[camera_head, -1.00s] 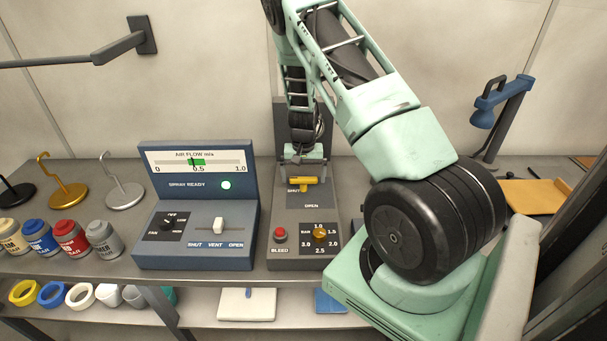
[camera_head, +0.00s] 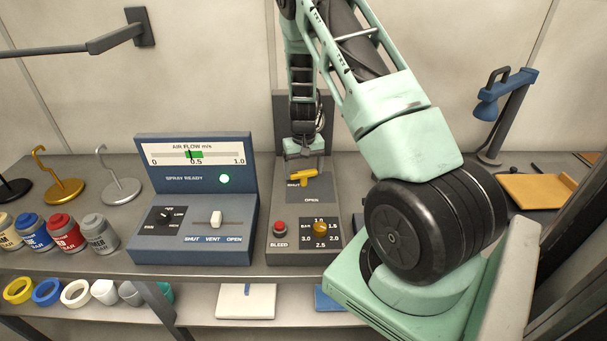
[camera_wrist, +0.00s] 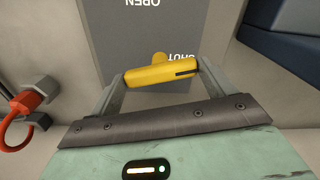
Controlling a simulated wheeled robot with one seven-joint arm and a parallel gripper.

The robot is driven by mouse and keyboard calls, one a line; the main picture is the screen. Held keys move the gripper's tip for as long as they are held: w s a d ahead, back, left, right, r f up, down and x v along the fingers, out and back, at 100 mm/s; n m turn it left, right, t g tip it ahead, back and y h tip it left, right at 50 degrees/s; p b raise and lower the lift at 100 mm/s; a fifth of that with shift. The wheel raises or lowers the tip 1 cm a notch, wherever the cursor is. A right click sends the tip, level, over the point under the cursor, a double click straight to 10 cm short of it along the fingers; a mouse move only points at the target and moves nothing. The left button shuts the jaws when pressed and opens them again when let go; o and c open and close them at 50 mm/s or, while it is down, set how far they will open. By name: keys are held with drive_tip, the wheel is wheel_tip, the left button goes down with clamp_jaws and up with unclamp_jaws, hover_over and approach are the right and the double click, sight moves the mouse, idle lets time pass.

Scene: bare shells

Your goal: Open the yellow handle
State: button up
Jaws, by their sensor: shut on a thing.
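The yellow handle (camera_head: 302,180) is a short bar on the sloping face of a grey panel (camera_head: 321,190). It lies across the panel near the SHUT label, slightly tilted, with its right end higher; the OPEN label is lower on the panel. My gripper (camera_head: 303,170) reaches down from behind it. In the wrist view the handle (camera_wrist: 160,75) sits between the two fingers of my gripper (camera_wrist: 161,80), which is shut on it. The handle partly covers the upside-down SHUT label, and OPEN shows upside down at the top edge.
Below the handle are a red BLEED button (camera_head: 280,227) and a yellow pressure knob (camera_head: 320,228). A blue spray box (camera_head: 190,240) with a meter stands close on the left. Several paint jars (camera_head: 66,232) stand further left. A blue lamp (camera_head: 500,105) stands right.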

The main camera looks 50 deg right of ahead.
sight(303, 172)
drive_tip(key=n+b, duration=0.2)
drive_tip(key=n, duration=0.1)
drive_tip(key=shift+f+n+b, duration=0.15)
drive_tip(key=shift+n+b, duration=0.15)
drive_tip(key=shift+b, duration=0.1)
drive_tip(key=n+b, duration=0.1)
drive_tip(key=n, duration=0.2)
drive_tip(key=shift+n+b, duration=0.3)
drive_tip(key=shift+b, duration=0.1)
drive_tip(key=n, duration=0.3)
drive_tip(key=shift+n+b, duration=0.3)
drive_tip(key=shift+n, duration=0.1)
drive_tip(key=shift+r+n, duration=0.2)
drive_tip(key=shift+n, duration=1.7)
drive_tip(key=o, duration=0.9)
wheel_tip(303, 172, up, 17)
drive_tip(key=b, duration=0.2)
drive_tip(key=shift+r+b, duration=0.2)
drive_tip(key=shift+b, duration=0.15)
